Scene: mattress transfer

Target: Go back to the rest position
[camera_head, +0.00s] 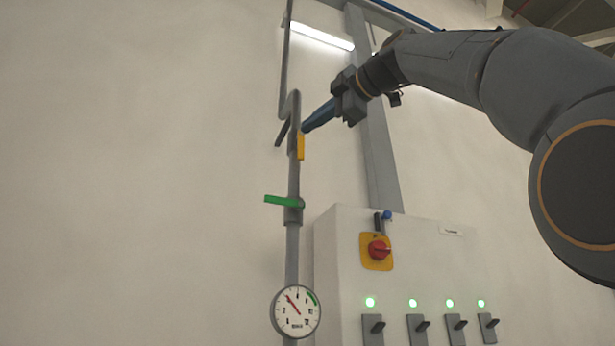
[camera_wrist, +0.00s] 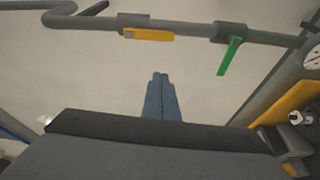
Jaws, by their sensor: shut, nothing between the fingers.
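My gripper (camera_head: 307,127) is in the upper middle of the head view, with its blue fingers pointing left toward the pipe. In the wrist view the fingers (camera_wrist: 160,78) are shut together with nothing between them. A yellow handle (camera_head: 301,146) lies along the vertical pipe (camera_head: 292,240), close to the fingertips in the head view. In the wrist view the yellow handle (camera_wrist: 150,34) lies along the pipe, and a gap shows between it and the fingertips. A green handle (camera_head: 282,201) sticks out to the left, across the pipe; it also shows in the wrist view (camera_wrist: 229,55).
A round gauge (camera_head: 296,312) sits low on the pipe. A pale cabinet (camera_head: 340,260) with a red knob on a yellow plate (camera_head: 377,250), several green lamps and several switches stands at the lower right. A grey column (camera_head: 378,150) rises behind my gripper. The left wall is bare.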

